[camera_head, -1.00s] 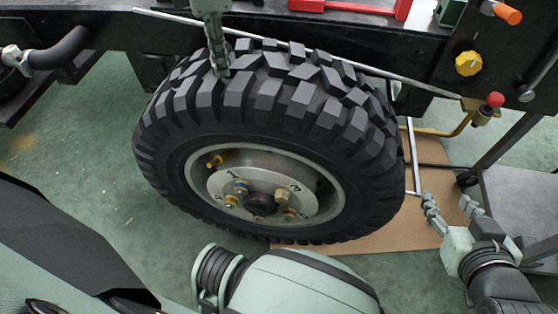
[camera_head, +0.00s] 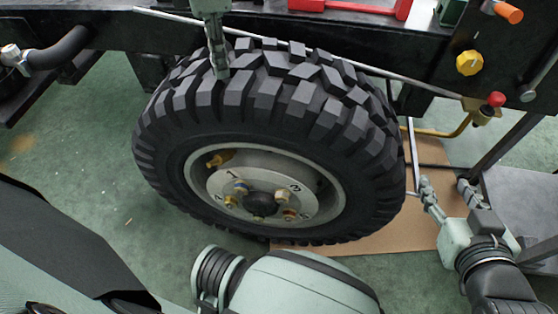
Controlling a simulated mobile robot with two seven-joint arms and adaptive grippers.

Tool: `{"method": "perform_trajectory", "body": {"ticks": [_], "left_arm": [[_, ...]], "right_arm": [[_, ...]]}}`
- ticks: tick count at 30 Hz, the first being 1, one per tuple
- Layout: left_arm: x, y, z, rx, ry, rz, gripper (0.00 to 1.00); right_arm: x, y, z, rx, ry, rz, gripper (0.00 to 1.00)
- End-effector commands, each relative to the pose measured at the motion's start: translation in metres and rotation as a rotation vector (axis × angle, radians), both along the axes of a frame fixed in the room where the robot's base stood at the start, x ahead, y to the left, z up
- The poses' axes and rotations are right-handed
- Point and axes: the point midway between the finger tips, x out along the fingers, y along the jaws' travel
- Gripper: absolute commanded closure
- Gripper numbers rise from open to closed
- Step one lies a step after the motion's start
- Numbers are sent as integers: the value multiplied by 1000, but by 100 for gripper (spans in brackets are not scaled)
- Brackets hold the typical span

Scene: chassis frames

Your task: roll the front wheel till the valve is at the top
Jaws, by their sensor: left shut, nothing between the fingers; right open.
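The front wheel (camera_head: 345,190) stands upright, with chunky black tread and a grey rim. The brass valve (camera_head: 219,158) sits on the rim's upper left, short of the top. The hub has brass bolts, a dark centre cap and painted numbers. My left gripper (camera_head: 221,72) comes down from the top edge, shut and empty, its tip at the tread on the tyre's upper left; whether it touches is unclear. My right gripper (camera_head: 447,190) is open and empty, low at the right, beside the tyre and apart from it.
The dark chassis rail (camera_head: 110,35) and a thin grey rod (camera_head: 330,62) run behind the wheel top. A yellow knob (camera_head: 469,62), orange knob (camera_head: 507,14) and red knob (camera_head: 496,99) are at upper right. Brown board (camera_head: 370,242) lies under the wheel. A grey stand (camera_head: 520,195) is at right.

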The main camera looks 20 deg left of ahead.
Motion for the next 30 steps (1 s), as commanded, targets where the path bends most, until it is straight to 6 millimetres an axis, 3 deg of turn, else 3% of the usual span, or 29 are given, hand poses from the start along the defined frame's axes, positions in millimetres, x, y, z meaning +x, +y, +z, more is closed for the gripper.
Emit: {"method": "perform_trajectory", "body": {"ticks": [30], "left_arm": [[7, -31, 3, -1, 2, 1, 100]], "right_arm": [[-1, -2, -23, 0, 8, -7, 52]]}}
